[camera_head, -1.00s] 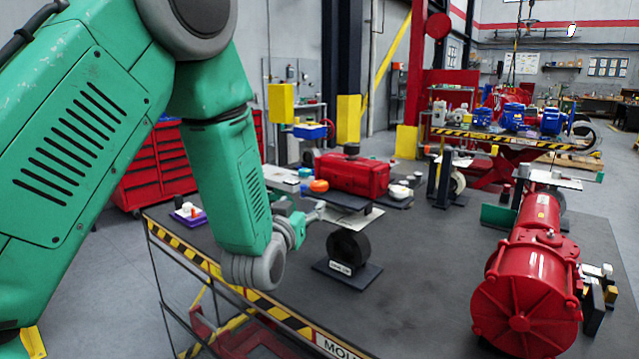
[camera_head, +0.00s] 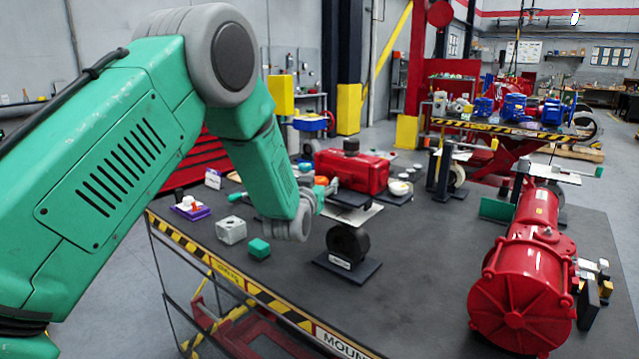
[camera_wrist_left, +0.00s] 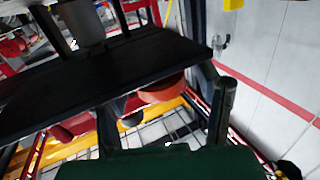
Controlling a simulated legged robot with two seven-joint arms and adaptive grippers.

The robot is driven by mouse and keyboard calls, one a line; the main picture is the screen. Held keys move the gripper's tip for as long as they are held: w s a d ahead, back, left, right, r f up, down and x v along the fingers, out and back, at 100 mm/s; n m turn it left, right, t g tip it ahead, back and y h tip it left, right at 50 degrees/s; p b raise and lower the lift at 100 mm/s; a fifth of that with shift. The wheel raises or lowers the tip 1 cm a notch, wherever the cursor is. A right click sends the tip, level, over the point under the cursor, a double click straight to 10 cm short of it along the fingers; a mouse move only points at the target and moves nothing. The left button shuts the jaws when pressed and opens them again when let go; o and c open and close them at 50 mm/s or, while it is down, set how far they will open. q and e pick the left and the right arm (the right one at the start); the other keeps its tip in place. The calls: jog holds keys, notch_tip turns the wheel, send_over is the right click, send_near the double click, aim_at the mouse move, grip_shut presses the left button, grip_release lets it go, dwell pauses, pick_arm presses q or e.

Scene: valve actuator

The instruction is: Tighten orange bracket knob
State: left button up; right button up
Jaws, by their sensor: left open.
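The orange knob (camera_head: 321,181) is a small round cap on the worktable, in front of the red actuator box, partly hidden by my left gripper. In the left wrist view the orange knob (camera_wrist_left: 163,90) shows beneath the edge of a dark plate (camera_wrist_left: 110,75), which hides part of it. My left gripper (camera_head: 329,189) is open at the knob in the head view. In the left wrist view its dark fingers (camera_wrist_left: 165,112) stand apart with the knob between them in the picture; I cannot tell whether they touch it. My right gripper is not in view.
The red actuator box (camera_head: 352,172) stands just behind. A black ring on a stand (camera_head: 347,246) is close to my left wrist. A grey block (camera_head: 231,230) and green block (camera_head: 259,248) lie left. A large red valve actuator (camera_head: 524,285) fills the right; the table middle is clear.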

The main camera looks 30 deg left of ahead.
pick_arm(q)
jog(key=c, duration=1.2)
jog(key=shift+h, duration=0.3)
jog(key=m+h+b, duration=0.1)
jog(key=m+h, duration=0.2)
jog(key=h, duration=0.1)
jog(key=shift+a+t, duration=0.15)
jog(key=shift+t, duration=0.25)
jog(key=m+h, duration=0.2)
jog(key=h, duration=0.2)
jog(key=shift+a+m, duration=0.1)
jog(key=shift+m, duration=0.3)
jog(key=m+g+h, duration=0.2)
jog(key=h, duration=0.2)
jog(key=m+g+h+p, duration=0.1)
jog(key=m+h, duration=0.2)
jog(key=h, duration=0.1)
jog(key=shift+g, duration=0.4)
jog(key=shift+m+h, duration=0.3)
jog(key=shift+m, duration=0.1)
jog(key=shift+r+g, duration=0.15)
jog(key=shift+g, duration=0.25)
